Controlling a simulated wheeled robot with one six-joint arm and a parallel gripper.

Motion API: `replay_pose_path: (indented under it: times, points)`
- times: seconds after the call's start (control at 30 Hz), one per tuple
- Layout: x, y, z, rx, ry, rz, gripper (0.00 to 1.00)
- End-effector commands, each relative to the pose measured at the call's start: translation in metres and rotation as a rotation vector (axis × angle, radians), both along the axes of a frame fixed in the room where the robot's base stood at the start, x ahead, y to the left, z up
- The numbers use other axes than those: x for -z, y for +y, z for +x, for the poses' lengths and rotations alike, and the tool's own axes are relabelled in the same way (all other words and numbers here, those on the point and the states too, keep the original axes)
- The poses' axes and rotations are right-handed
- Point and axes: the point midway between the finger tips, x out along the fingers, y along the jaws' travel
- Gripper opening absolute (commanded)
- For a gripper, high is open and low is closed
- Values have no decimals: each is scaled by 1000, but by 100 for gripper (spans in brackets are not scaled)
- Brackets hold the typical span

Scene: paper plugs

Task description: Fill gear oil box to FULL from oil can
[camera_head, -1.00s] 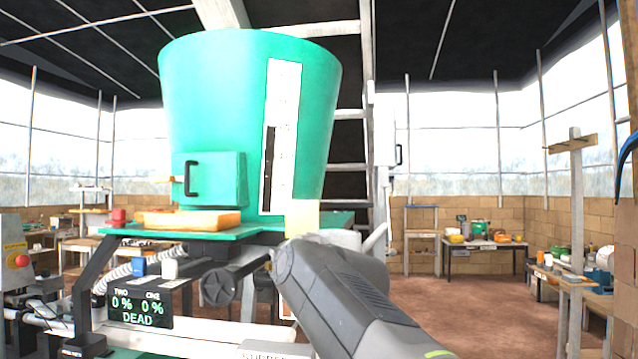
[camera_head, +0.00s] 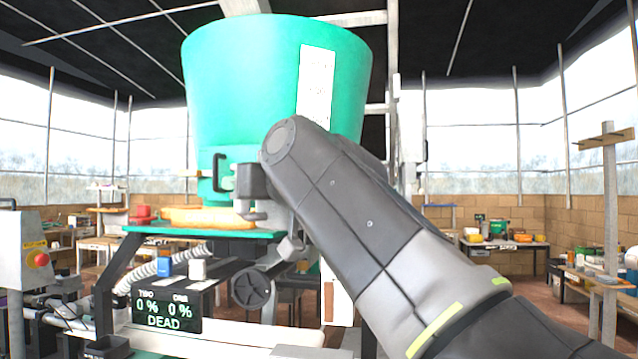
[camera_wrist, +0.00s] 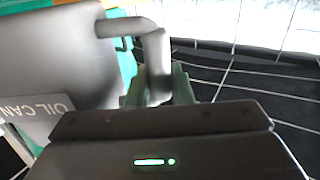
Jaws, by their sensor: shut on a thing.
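In the wrist view my gripper (camera_wrist: 157,88) is shut on the curved grey handle of the oil can (camera_wrist: 60,55). The can is a large grey body with white "OIL CAN" lettering, at the left of that view. In the head view my arm crosses in front of the machine and hides most of the gripper and can. I cannot pick out the gear oil box for certain. A white strip with a brown bar (camera_head: 329,300) stands low behind my arm, and I cannot read any mark on it.
A big green hopper (camera_head: 235,90) with a white strip scale stands over a green table (camera_head: 150,231) in front of me. A display reading "DEAD" (camera_head: 168,311) hangs below. A control box with a red button (camera_head: 38,260) is at the left. Benches line the back right.

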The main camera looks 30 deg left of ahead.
Motion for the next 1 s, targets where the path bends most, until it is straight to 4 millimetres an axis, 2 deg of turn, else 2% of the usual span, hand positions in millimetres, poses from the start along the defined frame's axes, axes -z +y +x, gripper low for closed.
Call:
replay_pose_path:
  times: [0.03,0.2,0.27,0.57,0.6,0.63,1.0]
  points:
    - [12,0,0,1,0,0,0]
    - [30,0,0,1,-1,1,0]
    - [12,0,0,2,20,9,0]
    - [-19,0,0,1,147,52,0]
    - [-10,0,0,1,143,51,0]
    - [-9,0,0,1,142,50,0]
    - [-15,0,-2,0,159,56,0]
